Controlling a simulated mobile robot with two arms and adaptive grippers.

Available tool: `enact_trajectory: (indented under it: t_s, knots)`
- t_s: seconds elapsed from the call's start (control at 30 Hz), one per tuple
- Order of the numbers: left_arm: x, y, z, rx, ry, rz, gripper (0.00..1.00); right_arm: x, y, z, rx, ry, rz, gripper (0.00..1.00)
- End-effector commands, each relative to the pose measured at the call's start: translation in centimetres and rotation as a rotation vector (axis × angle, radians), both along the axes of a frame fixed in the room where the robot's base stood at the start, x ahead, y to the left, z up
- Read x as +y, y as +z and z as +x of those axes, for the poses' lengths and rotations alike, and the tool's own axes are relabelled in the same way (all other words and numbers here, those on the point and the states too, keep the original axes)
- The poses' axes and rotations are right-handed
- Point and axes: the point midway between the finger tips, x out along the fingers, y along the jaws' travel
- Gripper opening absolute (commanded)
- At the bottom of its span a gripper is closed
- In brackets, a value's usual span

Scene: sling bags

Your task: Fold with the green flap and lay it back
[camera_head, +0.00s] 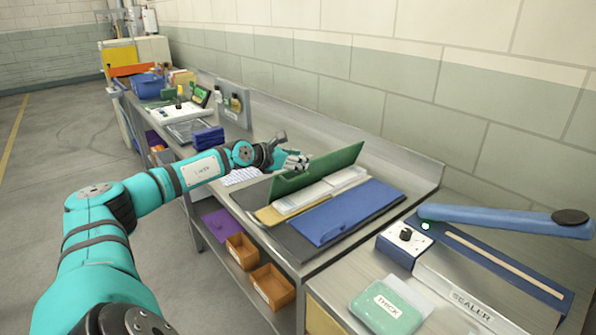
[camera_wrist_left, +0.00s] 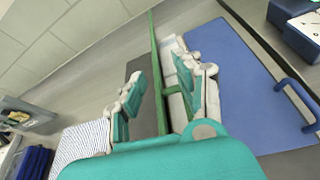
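The green flap (camera_head: 325,172) stands nearly upright along the far side of the workpiece on the bench. In the left wrist view its thin edge (camera_wrist_left: 156,80) runs between my two left fingers. My left gripper (camera_head: 297,161) is at the flap's left end. It is open in the left wrist view (camera_wrist_left: 160,92), with gaps visible beside the flap. A pale panel and a tan board (camera_head: 272,214) lie in front of the flap. My right gripper is not in view.
A dark mat (camera_head: 283,238) lies under the panels. A sealer with a raised blue arm (camera_head: 500,218) and a green pad (camera_head: 390,306) stand at right. A striped cloth (camera_head: 240,177) and blue stack (camera_head: 207,137) lie left. The wall is close behind the bench.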

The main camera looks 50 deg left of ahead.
Motion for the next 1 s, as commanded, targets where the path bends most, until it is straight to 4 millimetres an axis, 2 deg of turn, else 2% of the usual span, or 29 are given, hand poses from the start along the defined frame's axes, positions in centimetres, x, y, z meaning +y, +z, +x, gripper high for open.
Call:
enact_trajectory:
  t_s: [0.03, 0.1, 0.3, 1.0]
  knots:
    - [0.0, 1.2, 0.1, -0.005, -0.001, 0.002, 0.34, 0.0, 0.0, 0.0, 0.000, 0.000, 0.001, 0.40]
    - [0.0, 2.4, 0.0, -0.003, 0.000, 0.002, 0.34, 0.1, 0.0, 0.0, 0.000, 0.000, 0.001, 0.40]
    - [0.0, 4.3, 0.0, 0.000, -0.001, 0.000, 0.34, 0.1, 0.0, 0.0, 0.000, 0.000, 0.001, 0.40]
    - [0.0, 4.5, 0.0, 0.001, 0.000, -0.001, 0.34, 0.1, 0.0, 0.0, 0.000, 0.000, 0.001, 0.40]
